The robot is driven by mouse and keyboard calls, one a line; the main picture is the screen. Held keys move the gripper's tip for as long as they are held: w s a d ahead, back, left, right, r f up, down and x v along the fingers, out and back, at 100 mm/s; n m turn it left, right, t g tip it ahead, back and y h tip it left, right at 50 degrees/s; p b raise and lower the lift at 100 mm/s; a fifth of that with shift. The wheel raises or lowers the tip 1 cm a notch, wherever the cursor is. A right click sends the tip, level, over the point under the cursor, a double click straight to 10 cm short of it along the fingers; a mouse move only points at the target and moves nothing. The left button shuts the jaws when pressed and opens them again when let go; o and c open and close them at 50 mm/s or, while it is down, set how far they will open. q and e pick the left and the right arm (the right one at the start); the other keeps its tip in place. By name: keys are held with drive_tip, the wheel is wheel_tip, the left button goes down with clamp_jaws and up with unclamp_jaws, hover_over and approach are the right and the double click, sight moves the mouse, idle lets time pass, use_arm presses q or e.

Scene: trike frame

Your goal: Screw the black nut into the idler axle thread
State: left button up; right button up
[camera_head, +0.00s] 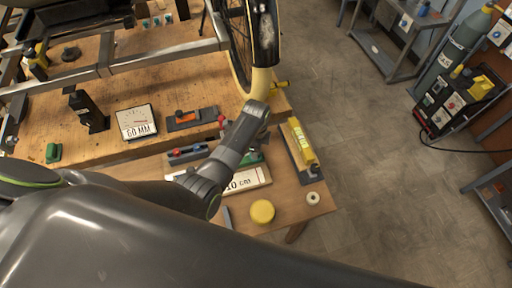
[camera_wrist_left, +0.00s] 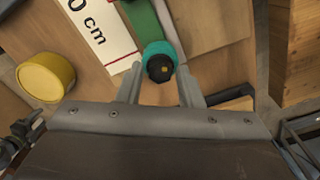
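A round black piece with a small yellow centre mark, likely the black nut (camera_wrist_left: 161,68), sits in a teal ring (camera_wrist_left: 156,49) beside a green strip in the left wrist view. My left gripper (camera_wrist_left: 158,84) is open, its two fingers apart, with the black piece between and just beyond their tips. I cannot tell whether they touch it. In the head view my left arm reaches over the bench near the wheel (camera_head: 242,78), and the fingers cannot be made out. I cannot pick out the idler axle thread on the metal frame (camera_head: 162,57). My right gripper is not in view.
A yellow round tub (camera_head: 262,211), a white ring (camera_head: 313,198) and a yellow item (camera_head: 301,142) on a dark tray stand on the front right of the bench. A gauge card (camera_head: 136,122) and a black stand (camera_head: 88,112) are further left.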

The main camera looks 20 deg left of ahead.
use_arm(q)
drive_tip(key=n, duration=0.5)
drive_tip(key=shift+n, duration=0.3)
drive_tip(key=n, duration=0.6)
drive_tip(key=shift+w, duration=0.1)
drive_tip(key=c, duration=0.5)
drive_tip(key=m, duration=1.1)
drive_tip(key=shift+m, duration=0.4)
drive_tip(key=o, duration=0.5)
